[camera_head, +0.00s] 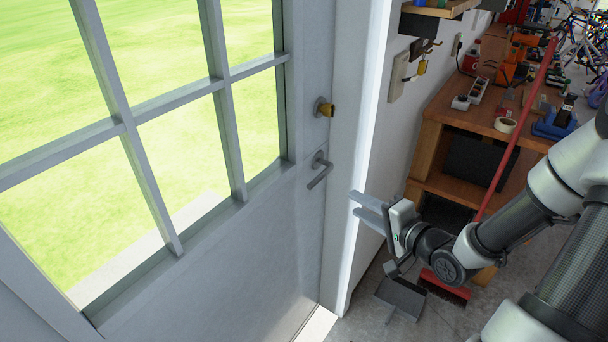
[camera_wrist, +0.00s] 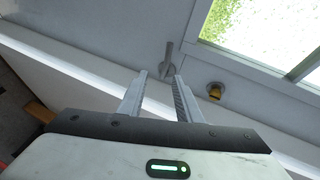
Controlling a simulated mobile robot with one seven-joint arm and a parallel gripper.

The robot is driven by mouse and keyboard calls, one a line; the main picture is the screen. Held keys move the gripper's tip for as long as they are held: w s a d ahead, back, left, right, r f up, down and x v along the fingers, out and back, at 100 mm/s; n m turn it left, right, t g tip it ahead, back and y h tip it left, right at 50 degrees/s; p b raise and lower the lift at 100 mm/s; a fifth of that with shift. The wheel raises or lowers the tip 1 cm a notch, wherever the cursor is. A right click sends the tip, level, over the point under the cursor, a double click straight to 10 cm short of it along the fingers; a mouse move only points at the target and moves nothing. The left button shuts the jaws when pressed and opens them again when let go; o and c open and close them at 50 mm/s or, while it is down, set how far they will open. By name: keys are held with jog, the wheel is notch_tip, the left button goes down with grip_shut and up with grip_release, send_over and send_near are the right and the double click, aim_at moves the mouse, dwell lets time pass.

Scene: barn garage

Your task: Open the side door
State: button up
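The side door (camera_head: 190,290) is white with glass panes and fills the left of the head view; it appears shut in its frame. Its grey lever handle (camera_head: 320,170) sits near the door's right edge, below a brass lock (camera_head: 324,108). My gripper (camera_head: 352,203) is to the right of the handle and a little lower in the head view, apart from it, with two fingers spread and nothing between them. In the wrist view the handle (camera_wrist: 169,62) lies ahead of the open fingertips (camera_wrist: 160,76), and the brass lock (camera_wrist: 214,90) is to their right.
A wooden workbench (camera_head: 430,135) with tools and a tape roll stands along the wall at right. A red pole (camera_head: 515,130) leans there, with a red broom head (camera_head: 445,286) and a dustpan (camera_head: 401,295) on the floor. A wall switch box (camera_head: 397,76) is right of the door frame.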

aim_at(321, 179)
jog(key=shift+m+t, duration=0.4)
jog(key=x, duration=0.5)
jog(key=b+x, duration=0.1)
jog(key=x, duration=0.5)
jog(key=r+b+x, duration=0.1)
jog(key=x, duration=0.5)
jog(key=shift+w+a+f, duration=0.1)
jog(key=shift+w+a, duration=0.05)
jog(key=shift+a, duration=0.25)
grip_shut()
